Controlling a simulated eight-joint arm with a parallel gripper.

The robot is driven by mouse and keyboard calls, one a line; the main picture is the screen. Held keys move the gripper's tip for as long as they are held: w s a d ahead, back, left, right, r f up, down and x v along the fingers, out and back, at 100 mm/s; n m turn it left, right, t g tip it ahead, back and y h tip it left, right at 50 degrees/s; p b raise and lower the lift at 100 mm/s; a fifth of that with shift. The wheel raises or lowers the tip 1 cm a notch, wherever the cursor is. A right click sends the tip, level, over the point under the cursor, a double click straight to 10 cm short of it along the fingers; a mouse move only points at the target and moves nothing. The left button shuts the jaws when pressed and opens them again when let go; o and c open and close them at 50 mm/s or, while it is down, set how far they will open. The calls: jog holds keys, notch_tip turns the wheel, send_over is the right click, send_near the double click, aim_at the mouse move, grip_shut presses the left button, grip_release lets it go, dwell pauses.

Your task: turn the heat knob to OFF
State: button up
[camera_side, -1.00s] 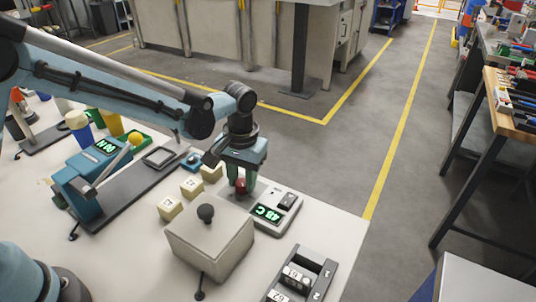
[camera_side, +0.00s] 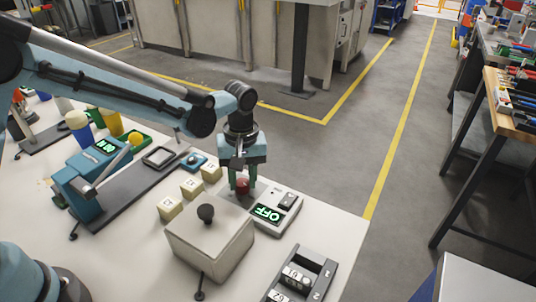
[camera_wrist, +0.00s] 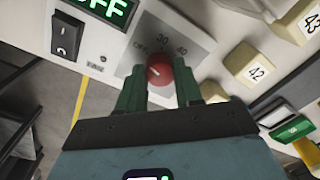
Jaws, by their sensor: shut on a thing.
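In the side view the red knob (camera_side: 242,186) shows between my green fingers. My gripper (camera_wrist: 160,80) is shut on the knob, one finger on each side. The green display (camera_side: 269,213) reads OFF; it also shows at the top left of the wrist view (camera_wrist: 108,8). The knob's pointer mark is hard to make out.
A black rocker switch (camera_wrist: 67,36) sits beside the display. A beige box with a black ball lever (camera_side: 206,212) stands close in front. Several numbered cream blocks (camera_side: 170,208) lie to the left. A counter unit (camera_side: 300,278) is at the front right.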

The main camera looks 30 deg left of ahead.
aim_at(245, 181)
dwell(0.3)
jog(key=o, duration=1)
jog(key=shift+o, duration=0.2)
notch_tip(245, 181, up, 12)
jog(key=shift+w+d, duration=0.15)
jog(key=shift+d, duration=0.05)
jog(key=f, duration=1.2)
jog(key=shift+a, duration=0.2)
jog(key=shift+r, duration=0.1)
